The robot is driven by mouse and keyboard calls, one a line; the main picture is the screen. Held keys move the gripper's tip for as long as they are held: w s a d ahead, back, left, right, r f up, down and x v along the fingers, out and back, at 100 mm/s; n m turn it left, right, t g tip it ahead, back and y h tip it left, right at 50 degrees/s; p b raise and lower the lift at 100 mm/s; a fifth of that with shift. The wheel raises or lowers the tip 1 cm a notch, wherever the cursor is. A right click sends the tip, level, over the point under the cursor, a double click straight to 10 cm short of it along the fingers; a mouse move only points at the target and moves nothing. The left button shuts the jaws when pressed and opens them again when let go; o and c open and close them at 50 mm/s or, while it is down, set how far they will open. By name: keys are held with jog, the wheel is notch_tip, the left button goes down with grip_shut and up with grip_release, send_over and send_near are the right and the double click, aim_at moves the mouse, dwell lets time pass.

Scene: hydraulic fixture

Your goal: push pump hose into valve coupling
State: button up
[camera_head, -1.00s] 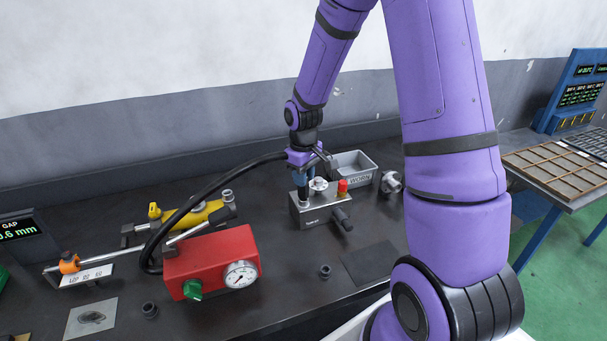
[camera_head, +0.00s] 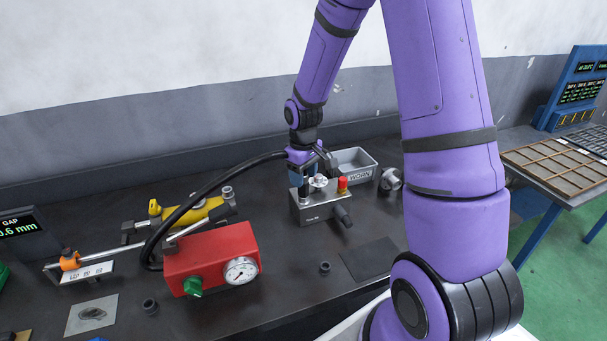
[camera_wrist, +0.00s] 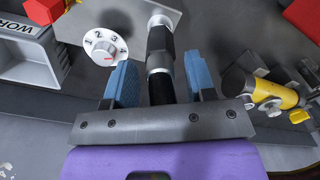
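The black pump hose (camera_head: 203,187) arches from the red pump (camera_head: 208,259) to the grey valve block (camera_head: 320,212). In the wrist view its fitting (camera_wrist: 160,62) lines up with and meets the silver valve coupling (camera_wrist: 162,20); how deep it sits I cannot tell. My gripper (camera_head: 304,186) is above the block's left side. In the wrist view its blue fingers (camera_wrist: 160,82) stand on either side of the hose fitting, with a gap on both sides. A white numbered dial (camera_wrist: 105,46) is on the block beside the coupling.
A red knob (camera_head: 343,184) sits on the block's right. A grey bin marked WORN (camera_head: 372,172) stands behind it. A yellow cylinder (camera_head: 200,212) lies behind the pump. A small dark ring (camera_head: 325,268) and a dark mat (camera_head: 369,259) lie in front, with bare bench around.

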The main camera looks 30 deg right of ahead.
notch_tip(320, 180, up, 11)
jog(key=shift+f, duration=0.1)
dwell(0.7)
jog(key=s+a+r+m+t, duration=0.1)
jog(key=s+a+r, duration=0.1)
jog(key=s+r, duration=0.45)
jog(key=s+a+r+m+t, duration=0.1)
jog(key=s+a+r+t, duration=0.15)
jog(key=s+r, duration=0.4)
jog(key=s+a+r+m+t, duration=0.1)
jog(key=s+r, duration=0.1)
jog(key=s, duration=0.4)
jog(key=s+a+r, duration=0.1)
jog(key=s+r, duration=0.1)
jog(key=s, duration=0.4)
jog(key=shift+s+a+r+m+t, duration=0.25)
jog(key=shift+s+r+m+t, duration=0.05)
jog(key=shift+s+m+t, duration=0.1)
